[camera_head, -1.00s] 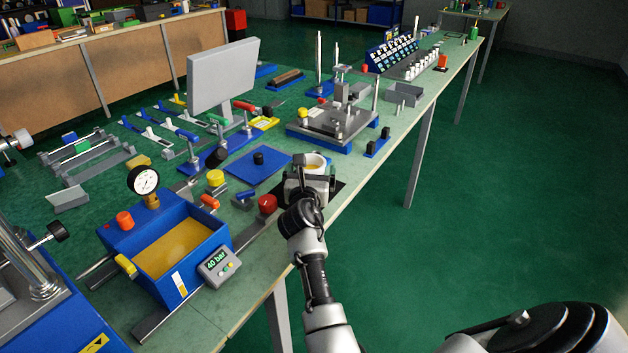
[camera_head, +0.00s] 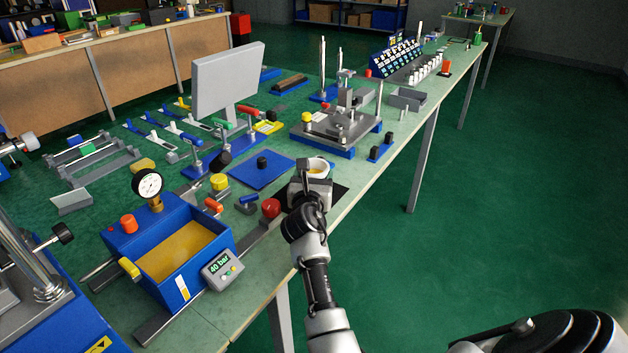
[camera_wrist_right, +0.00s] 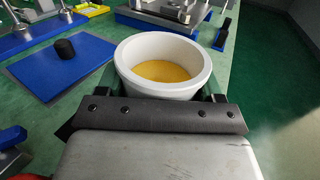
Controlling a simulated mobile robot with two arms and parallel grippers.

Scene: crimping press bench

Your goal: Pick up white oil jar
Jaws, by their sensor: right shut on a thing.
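The white oil jar (camera_wrist_right: 162,66) is an open round pot with yellow oil inside. In the right wrist view it sits upright between the fingers of my right gripper (camera_wrist_right: 160,92), which is shut on it. My left gripper is not in view.
A blue plate with a black knob (camera_head: 262,170) lies left of the jar. A red knob (camera_head: 270,208) and a blue oil bath with a gauge (camera_head: 168,250) stand nearer on the left. A press (camera_head: 338,125) stands behind. The bench edge is close on the right.

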